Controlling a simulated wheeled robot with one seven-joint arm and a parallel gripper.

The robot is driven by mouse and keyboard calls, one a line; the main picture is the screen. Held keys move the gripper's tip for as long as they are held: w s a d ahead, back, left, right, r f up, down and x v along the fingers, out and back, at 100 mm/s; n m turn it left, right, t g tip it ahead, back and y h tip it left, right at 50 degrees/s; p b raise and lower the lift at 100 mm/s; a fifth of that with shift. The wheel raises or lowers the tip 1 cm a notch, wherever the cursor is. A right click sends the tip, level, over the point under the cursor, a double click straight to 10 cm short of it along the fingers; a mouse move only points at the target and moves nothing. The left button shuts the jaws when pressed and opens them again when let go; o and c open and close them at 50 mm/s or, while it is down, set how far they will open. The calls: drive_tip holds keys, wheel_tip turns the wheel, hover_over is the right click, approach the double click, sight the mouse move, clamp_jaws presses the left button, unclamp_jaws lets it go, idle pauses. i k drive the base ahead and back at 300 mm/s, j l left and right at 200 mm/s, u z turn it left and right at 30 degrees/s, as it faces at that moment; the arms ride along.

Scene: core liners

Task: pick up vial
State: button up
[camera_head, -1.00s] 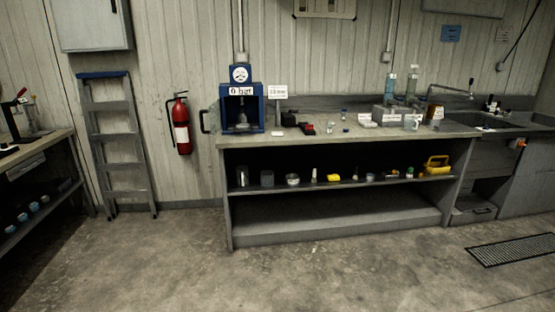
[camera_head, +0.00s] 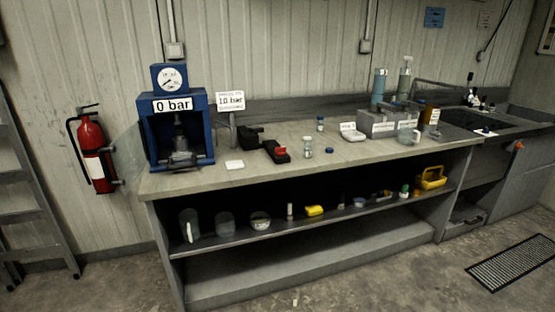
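A small clear vial-like container (camera_head: 308,147) with a pale top stands upright on the workbench top (camera_head: 260,179), right of the black and red device. A second small vial-like container (camera_head: 320,124) with a dark bluish cap stands behind it. A small blue cap-like disc (camera_head: 329,150) lies to their right. A slim white upright piece (camera_head: 290,211) stands on the shelf below. At this size I cannot tell which of these is the task's vial. My gripper and arm are not in view.
A blue press (camera_head: 205,143) marked 0 bar stands at the bench's left end. A black and red device (camera_head: 277,151), white slab (camera_head: 234,164) and grey rack (camera_head: 383,124) share the bench. The shelf (camera_head: 270,236) holds cups and a yellow case (camera_head: 431,178). Floor in front is clear.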

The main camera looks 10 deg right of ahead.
sight(308, 145)
drive_tip(key=i+z, duration=0.15)
drive_tip(key=i, duration=0.3)
drive_tip(key=i+j+z, duration=0.15)
drive_tip(key=i, duration=0.3)
